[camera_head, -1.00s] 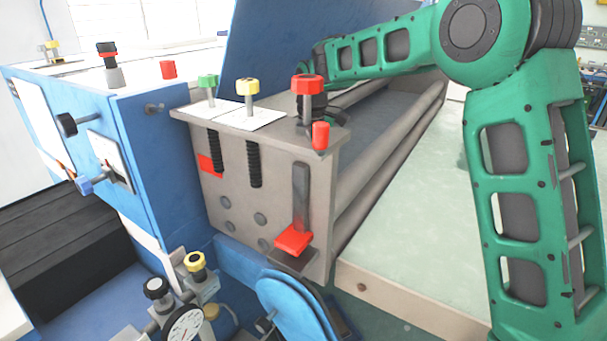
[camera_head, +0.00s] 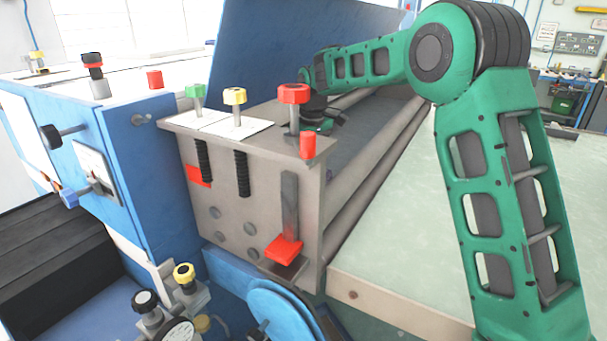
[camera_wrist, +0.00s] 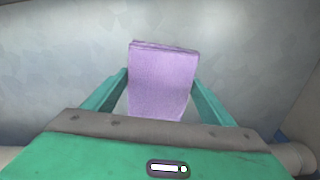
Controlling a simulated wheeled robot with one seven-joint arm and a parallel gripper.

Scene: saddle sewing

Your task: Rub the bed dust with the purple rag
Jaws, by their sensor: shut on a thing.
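The purple rag (camera_wrist: 163,80) is a folded, light purple block in the middle of the wrist view. My gripper (camera_wrist: 160,92) is shut on it, with a green finger at each side. Behind the rag, the wrist view shows a mottled grey surface, the bed (camera_wrist: 60,55). I cannot tell whether the rag touches it, and no separate dust patch stands out. In the head view, the grey bed (camera_head: 372,130) lies between the rails behind the end plate. My gripper (camera_head: 325,122) is partly hidden there behind a red-topped knob, and the rag is not visible.
Grey rails (camera_head: 375,170) run along the bed. A blue panel (camera_head: 300,50) rises behind it. A pale green tabletop (camera_head: 400,240) is at right.

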